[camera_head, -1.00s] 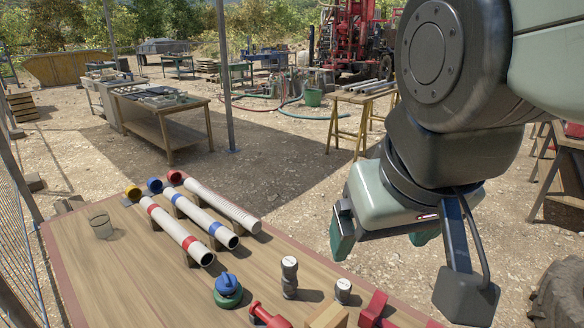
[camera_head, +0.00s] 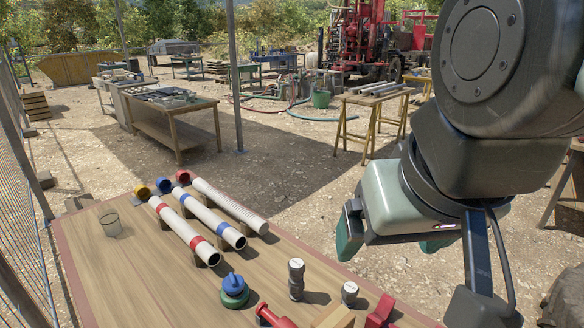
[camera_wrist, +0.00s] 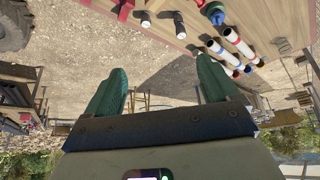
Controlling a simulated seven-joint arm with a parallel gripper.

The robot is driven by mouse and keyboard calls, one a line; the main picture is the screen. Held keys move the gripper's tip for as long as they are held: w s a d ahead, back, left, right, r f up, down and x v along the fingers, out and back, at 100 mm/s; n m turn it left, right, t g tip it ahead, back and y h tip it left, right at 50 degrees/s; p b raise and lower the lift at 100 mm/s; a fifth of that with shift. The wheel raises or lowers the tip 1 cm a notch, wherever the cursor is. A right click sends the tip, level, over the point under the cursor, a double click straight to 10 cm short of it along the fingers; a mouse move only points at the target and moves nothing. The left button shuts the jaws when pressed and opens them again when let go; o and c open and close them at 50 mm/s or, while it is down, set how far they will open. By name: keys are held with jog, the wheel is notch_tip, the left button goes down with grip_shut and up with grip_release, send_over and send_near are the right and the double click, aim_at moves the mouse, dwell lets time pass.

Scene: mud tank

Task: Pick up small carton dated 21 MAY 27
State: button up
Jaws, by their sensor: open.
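I see no carton with a readable date in either view. A tan box-like thing (camera_head: 333,317) is cut off by the bottom edge of the head view, at the table's near side; I cannot tell whether it is a carton. My gripper (camera_head: 394,242) hangs in the air beyond the table's right edge, above the gravel. Its two green fingers are apart, with nothing between them. In the wrist view the gripper (camera_wrist: 160,75) is also open and empty, with the table upside down at the top.
A sawhorse (camera_head: 376,103) stands behind. The table's left front is clear.

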dwell(0.4)
jog(key=w+a+f+n+g+h, duration=0.1)
jog(key=w+f+n+g+h, duration=0.4)
jog(key=f, duration=0.4)
jog(key=n+t+h, duration=0.9)
jog(key=n+t, duration=0.2)
jog(key=n, duration=1)
send_near(333, 320)
jog(key=x, duration=1)
jog(key=shift+d+f, duration=0.1)
jog(key=shift+f, duration=0.05)
jog(key=c, duration=1.4)
jog(key=shift+c, duration=0.6)
